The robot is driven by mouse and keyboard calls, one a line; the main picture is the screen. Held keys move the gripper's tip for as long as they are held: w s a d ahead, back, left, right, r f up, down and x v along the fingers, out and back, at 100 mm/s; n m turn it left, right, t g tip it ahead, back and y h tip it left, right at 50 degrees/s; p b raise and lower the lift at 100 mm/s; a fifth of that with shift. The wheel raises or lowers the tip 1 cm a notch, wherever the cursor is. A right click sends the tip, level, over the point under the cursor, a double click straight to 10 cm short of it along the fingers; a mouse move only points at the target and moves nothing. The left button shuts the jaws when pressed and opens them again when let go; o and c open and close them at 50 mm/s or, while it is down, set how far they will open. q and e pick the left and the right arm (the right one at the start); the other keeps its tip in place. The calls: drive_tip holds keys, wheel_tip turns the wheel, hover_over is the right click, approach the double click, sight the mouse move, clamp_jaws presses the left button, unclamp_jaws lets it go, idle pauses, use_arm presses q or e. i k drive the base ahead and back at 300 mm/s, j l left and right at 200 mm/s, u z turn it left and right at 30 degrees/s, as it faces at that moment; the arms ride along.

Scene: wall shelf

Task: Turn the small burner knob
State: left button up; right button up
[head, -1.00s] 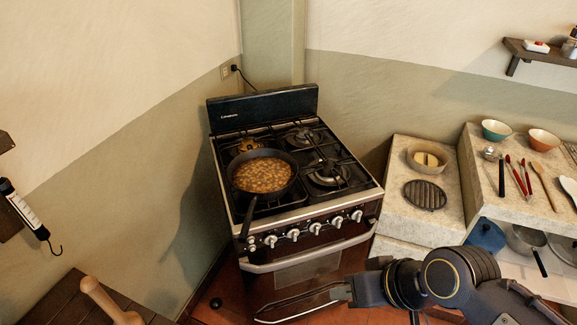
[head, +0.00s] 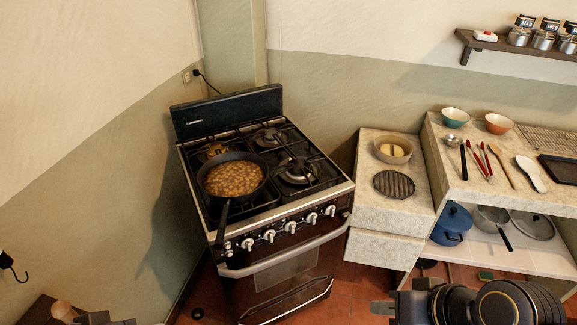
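The black stove (head: 226,108) stands in the corner, with a row of several silver burner knobs (head: 290,228) along its front panel. I cannot tell which knob belongs to the small burner. A black pan (head: 264,178) of beans sits on the left burners, its handle hanging over the front left edge near the leftmost knobs. My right gripper (head: 380,308) is low at the bottom right, right of the stove and apart from the knobs; its fingers are too unclear to judge.
A stone counter with a bowl (head: 393,149) and a round grate (head: 394,185) stands right of the stove. Utensils lie on the higher counter, with a blue pot (head: 453,224) below. The oven handle (head: 284,254) juts out below the knobs. Floor in front is partly clear.

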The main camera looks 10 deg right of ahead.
sight(268, 234)
drive_tip(key=i+l+u, duration=0.15)
drive_tip(key=l, duration=0.2)
drive_tip(key=i+l+u, duration=0.15)
drive_tip(key=l, duration=0.2)
drive_tip(key=i+j+u, duration=0.25)
drive_tip(key=i+u, duration=0.25)
drive_tip(key=k+l+u, duration=0.2)
drive_tip(key=l+u, duration=0.3)
drive_tip(key=k+l+u, duration=0.3)
drive_tip(key=l+u, duration=0.15)
drive_tip(key=k+l+u, duration=0.35)
drive_tip(key=u, duration=0.15)
drive_tip(key=l, duration=0.1)
